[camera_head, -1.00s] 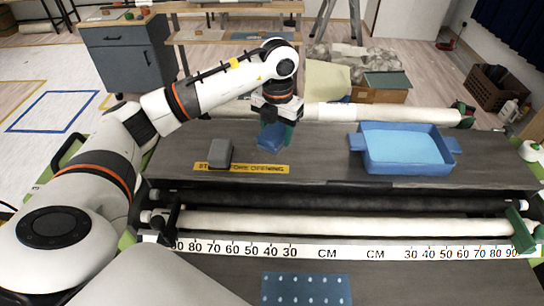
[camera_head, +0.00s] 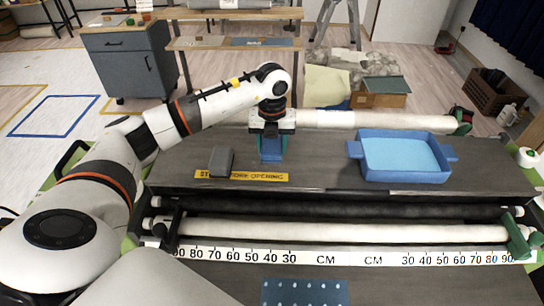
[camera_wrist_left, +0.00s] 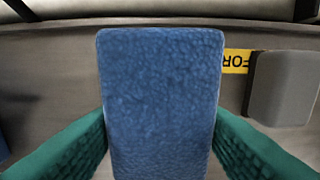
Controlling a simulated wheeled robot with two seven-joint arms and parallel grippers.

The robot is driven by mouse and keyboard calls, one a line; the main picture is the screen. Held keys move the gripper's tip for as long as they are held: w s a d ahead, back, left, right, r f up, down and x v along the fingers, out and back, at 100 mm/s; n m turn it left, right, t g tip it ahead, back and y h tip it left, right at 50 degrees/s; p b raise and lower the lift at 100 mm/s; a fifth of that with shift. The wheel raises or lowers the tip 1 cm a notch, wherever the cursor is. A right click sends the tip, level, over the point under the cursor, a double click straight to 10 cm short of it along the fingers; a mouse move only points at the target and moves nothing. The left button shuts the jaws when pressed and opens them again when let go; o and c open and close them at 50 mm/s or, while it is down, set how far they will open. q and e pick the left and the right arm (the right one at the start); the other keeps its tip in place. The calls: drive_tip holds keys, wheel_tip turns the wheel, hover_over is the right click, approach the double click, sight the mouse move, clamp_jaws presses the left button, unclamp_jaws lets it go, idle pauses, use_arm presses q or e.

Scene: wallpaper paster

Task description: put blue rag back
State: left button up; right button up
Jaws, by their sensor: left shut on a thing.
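The blue rag (camera_wrist_left: 160,100) is a folded, textured block that fills the middle of the left wrist view. The green fingers of my left gripper (camera_wrist_left: 160,150) press on it from both sides. In the head view my left gripper (camera_head: 271,150) points down over the dark machine top, shut on the rag (camera_head: 271,150). Whether the rag touches the surface is hard to tell. My right gripper is not in view.
A grey block (camera_head: 221,161) stands left of the rag by a yellow warning strip (camera_head: 240,176). A blue tray (camera_head: 404,157) with light blue contents sits to the right. White rollers (camera_head: 340,229) run along the front. The surface between rag and tray is clear.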

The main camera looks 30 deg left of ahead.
use_arm(q)
wheel_tip(320, 180, down, 4)
drive_tip(key=shift+f+p, duration=0.2)
drive_tip(key=shift+p, duration=0.6)
drive_tip(key=shift+f, duration=0.25)
drive_tip(key=shift+f+b, duration=0.35)
drive_tip(key=o, duration=1)
drive_tip(key=shift+r, duration=0.1)
